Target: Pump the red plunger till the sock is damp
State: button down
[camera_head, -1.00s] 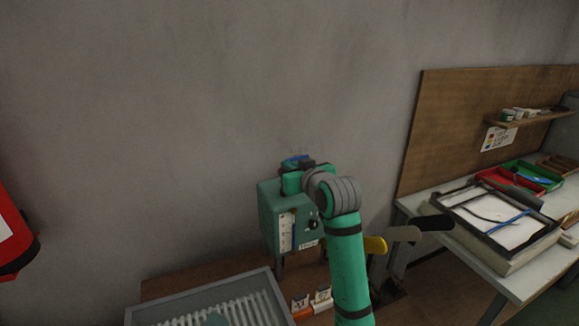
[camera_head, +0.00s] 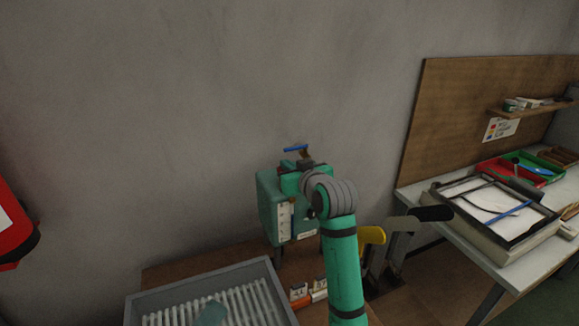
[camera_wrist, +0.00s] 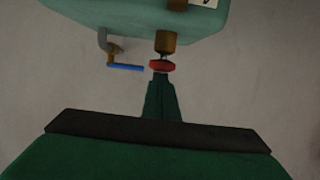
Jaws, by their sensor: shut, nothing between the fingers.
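A green tank (camera_head: 271,215) with a pale gauge strip stands against the wall behind my arm. In the wrist view its underside or edge (camera_wrist: 130,18) fills the top. The red plunger knob (camera_wrist: 162,66) sits on a brass stem below the tank there. My gripper (camera_wrist: 160,79) is shut and empty, its fingertips right at the red knob; I cannot tell whether they touch. In the head view my wrist hides the knob and fingers. A teal cloth-like piece (camera_head: 212,313), possibly the sock, lies on the ribbed grey tray (camera_head: 200,280), cut off below.
A blue handle (camera_wrist: 125,68) on a bent brass pipe is beside the knob, left in the wrist view. Yellow (camera_head: 372,235), pale (camera_head: 403,224) and black (camera_head: 434,214) forms stand right of my arm. A bench (camera_head: 478,258) with trays is further right.

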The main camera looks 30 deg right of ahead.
jog(key=s+a+r, duration=0.1)
jog(key=s+r, duration=0.5)
jog(key=s, duration=0.3)
jog(key=shift+s+a+r, duration=0.15)
jog(key=shift+s+a, duration=0.1)
jog(key=shift+s, duration=0.05)
dwell(0.6)
